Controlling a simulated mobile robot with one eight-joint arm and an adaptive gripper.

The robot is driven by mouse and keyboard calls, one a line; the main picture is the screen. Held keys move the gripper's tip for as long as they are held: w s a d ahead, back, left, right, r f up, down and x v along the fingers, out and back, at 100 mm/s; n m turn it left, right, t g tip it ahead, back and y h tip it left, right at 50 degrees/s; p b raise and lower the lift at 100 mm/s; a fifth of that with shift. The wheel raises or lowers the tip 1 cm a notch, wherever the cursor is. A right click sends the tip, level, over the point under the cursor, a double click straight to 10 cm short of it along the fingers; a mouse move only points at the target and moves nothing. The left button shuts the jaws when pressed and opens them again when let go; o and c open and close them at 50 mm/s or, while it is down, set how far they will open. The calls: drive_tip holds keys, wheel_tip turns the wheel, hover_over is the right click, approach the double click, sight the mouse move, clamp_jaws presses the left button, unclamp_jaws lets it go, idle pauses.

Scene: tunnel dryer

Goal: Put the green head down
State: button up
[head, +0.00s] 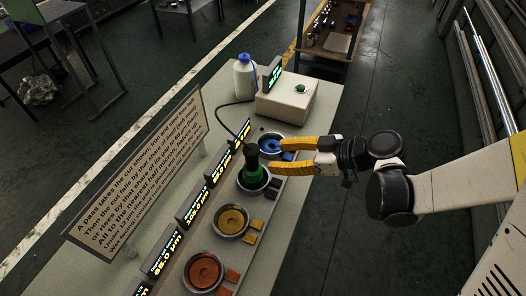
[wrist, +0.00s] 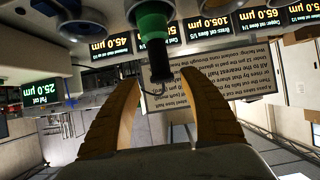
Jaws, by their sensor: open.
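The green head (head: 253,164) is a green piece with a black upper stem, standing about upright in the third dish from the front (head: 241,186). In the wrist view the green head (wrist: 153,28) hangs from the top of the picture, its black stem ending just beyond my fingertips. My gripper (head: 277,155) has two yellow fingers spread apart, to the right of the head. In the wrist view my gripper (wrist: 160,84) is open with nothing between its fingers. Whether a finger touches the stem cannot be told.
Dishes with blue (head: 270,143), yellow (head: 231,220) and orange (head: 204,270) contents line the bench, with small coloured blocks beside them. Lit displays (head: 193,205) and a tilted text board (head: 140,175) stand to the left. A white box (head: 286,100) and bottle (head: 244,76) stand behind.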

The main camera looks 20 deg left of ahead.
drive_tip(key=s+d+r+m+t+h, duration=0.2)
drive_tip(key=d+r+m+h, duration=0.1)
drive_tip(key=d, duration=0.6)
drive_tip(key=s+d+r+m+t+h, duration=0.2)
drive_tip(key=d+m+h, duration=0.3)
drive_tip(key=d+m, duration=0.3)
drive_tip(key=s+d+r+m+t+h, duration=0.2)
drive_tip(key=d+m, duration=0.4)
drive_tip(key=d, duration=0.6)
wheel_tip(320, 180, up, 3)
drive_tip(key=shift+s+d+f+h, duration=0.2)
drive_tip(key=shift+s+h, duration=0.55)
drive_tip(key=shift+h, duration=0.45)
drive_tip(key=shift+a, duration=0.15)
